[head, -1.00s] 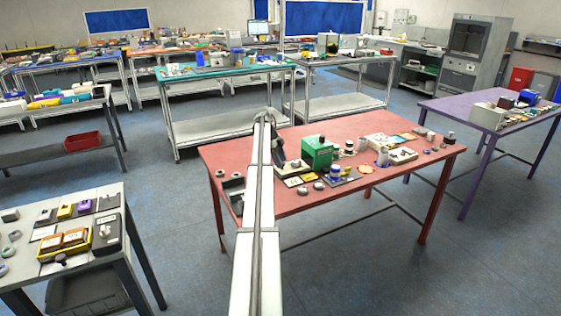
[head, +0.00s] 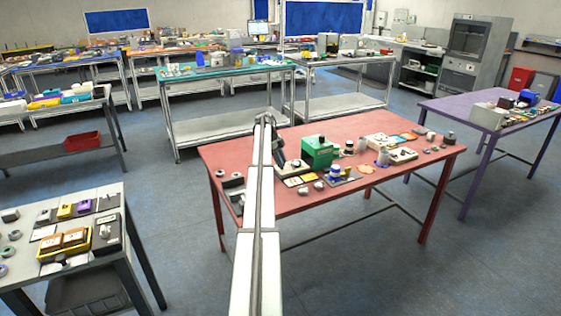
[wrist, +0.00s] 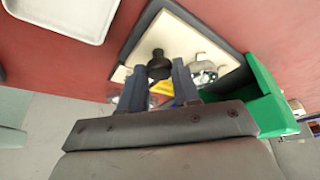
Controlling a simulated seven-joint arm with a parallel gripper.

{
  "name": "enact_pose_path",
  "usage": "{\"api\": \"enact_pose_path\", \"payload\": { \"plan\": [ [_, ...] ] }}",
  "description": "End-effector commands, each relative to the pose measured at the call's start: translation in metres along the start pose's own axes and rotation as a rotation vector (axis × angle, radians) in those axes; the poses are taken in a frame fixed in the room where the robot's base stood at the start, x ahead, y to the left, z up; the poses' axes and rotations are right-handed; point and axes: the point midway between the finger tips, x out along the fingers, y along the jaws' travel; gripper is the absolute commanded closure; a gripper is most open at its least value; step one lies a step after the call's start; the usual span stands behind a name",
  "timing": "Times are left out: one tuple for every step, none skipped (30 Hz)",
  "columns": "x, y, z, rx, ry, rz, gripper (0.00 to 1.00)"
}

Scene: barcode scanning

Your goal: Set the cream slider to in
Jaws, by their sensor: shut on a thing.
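The cream slider (wrist: 192,37) is a cream plate with a dark border in the upper middle of the wrist view. A black knob (wrist: 160,65) stands up from it. My gripper (wrist: 160,74) has its two blue-grey fingers on either side of this knob and is shut on it. In the head view the cream plate (head: 291,168) lies on the red table, left of a green box. My fingertips are hard to make out there, partly hidden behind my own arm. I cannot read any position mark on the slider.
The green box (head: 318,152) stands close beside the slider; it also shows in the wrist view (wrist: 262,85). A white tray (wrist: 65,14) lies on the red table (head: 300,203) at upper left. A round metal-like part (wrist: 203,72) sits near my right finger. Several small parts lie farther right.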

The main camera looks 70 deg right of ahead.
Motion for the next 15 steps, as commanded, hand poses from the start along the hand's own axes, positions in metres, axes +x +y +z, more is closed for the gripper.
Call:
{"api": "enact_pose_path", "payload": {
  "plan": [
    [0.000, 0.000, 0.000, 0.000, 0.000, 0.000, 1.00],
    [0.000, 0.000, 0.000, 0.000, 0.000, 0.000, 1.00],
    [0.000, 0.000, 0.000, 0.000, 0.000, 0.000, 1.00],
    [0.000, 0.000, 0.000, 0.000, 0.000, 0.000, 1.00],
    [0.000, 0.000, 0.000, 0.000, 0.000, 0.000, 1.00],
    [0.000, 0.000, 0.000, 0.000, 0.000, 0.000, 1.00],
    [0.000, 0.000, 0.000, 0.000, 0.000, 0.000, 1.00],
    [0.000, 0.000, 0.000, 0.000, 0.000, 0.000, 1.00],
    [0.000, -0.001, -0.001, 0.000, 0.000, 0.000, 1.00],
    [0.000, -0.002, -0.002, 0.000, 0.000, 0.000, 1.00],
    [0.001, -0.004, -0.003, 0.001, 0.000, 0.000, 1.00],
    [0.002, -0.007, -0.006, 0.001, 0.000, 0.000, 1.00],
    [0.003, -0.011, -0.009, 0.002, 0.000, 0.000, 1.00],
    [0.005, -0.014, -0.012, 0.002, 0.000, 0.000, 1.00],
    [0.007, -0.020, -0.017, 0.003, 0.000, 0.000, 1.00]
  ]
}}
